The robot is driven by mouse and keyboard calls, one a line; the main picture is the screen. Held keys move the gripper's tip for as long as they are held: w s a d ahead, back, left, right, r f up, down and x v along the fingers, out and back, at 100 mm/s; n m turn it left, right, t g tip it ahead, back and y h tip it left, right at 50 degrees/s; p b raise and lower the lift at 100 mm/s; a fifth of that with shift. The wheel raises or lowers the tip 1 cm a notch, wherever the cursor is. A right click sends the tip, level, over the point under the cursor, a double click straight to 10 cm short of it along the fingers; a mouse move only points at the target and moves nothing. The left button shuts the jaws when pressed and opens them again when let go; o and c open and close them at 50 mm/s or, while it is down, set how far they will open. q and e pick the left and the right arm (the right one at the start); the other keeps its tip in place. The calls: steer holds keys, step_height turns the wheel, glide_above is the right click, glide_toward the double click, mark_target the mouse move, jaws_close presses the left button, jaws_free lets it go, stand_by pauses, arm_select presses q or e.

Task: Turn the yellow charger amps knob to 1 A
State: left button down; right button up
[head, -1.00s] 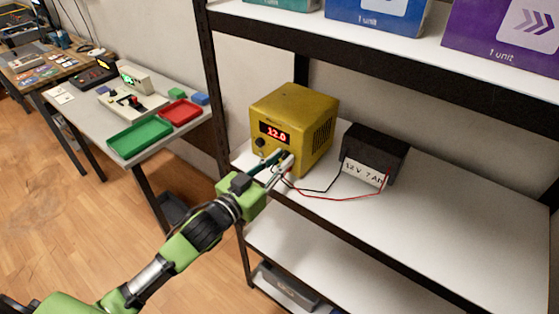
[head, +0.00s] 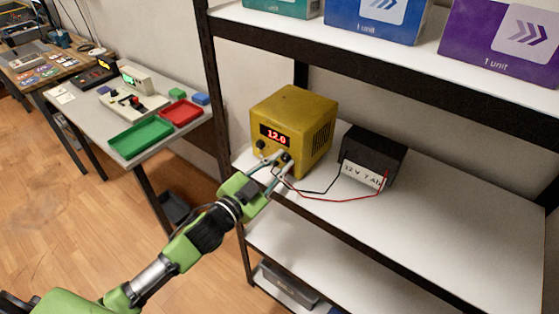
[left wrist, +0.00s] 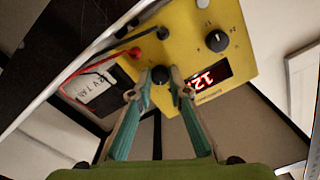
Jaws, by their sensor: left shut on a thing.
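The yellow charger (head: 318,142) stands on the shelf, its red display reading 12.0. It also shows, upside down, in the left wrist view (left wrist: 180,45). My left gripper (head: 281,157) reaches its front from the lower left. In the left wrist view its two fingertips (left wrist: 160,80) are on either side of a black knob (left wrist: 160,75), shut on it. A second black knob (left wrist: 217,41) with a white pointer and printed marks is free; it also shows at the left in the head view (head: 261,144). The gripped knob's pointer and label cannot be made out. My right gripper is not in view.
A black battery (head: 375,150) stands right of the charger, joined to it by red and black leads (head: 325,197) lying near my gripper. The upper shelf (head: 400,45) with boxes is above. The shelf (head: 470,205) is clear at right.

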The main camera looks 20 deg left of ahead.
arm_select(q)
steer(key=m, duration=0.6)
steer(key=shift+m+p, duration=0.3)
steer(key=shift+p, duration=0.1)
steer(key=m, duration=0.5)
steer(key=shift+m, duration=0.3)
steer(key=c, duration=1.9)
jaws_free()
steer(key=v, duration=1.2)
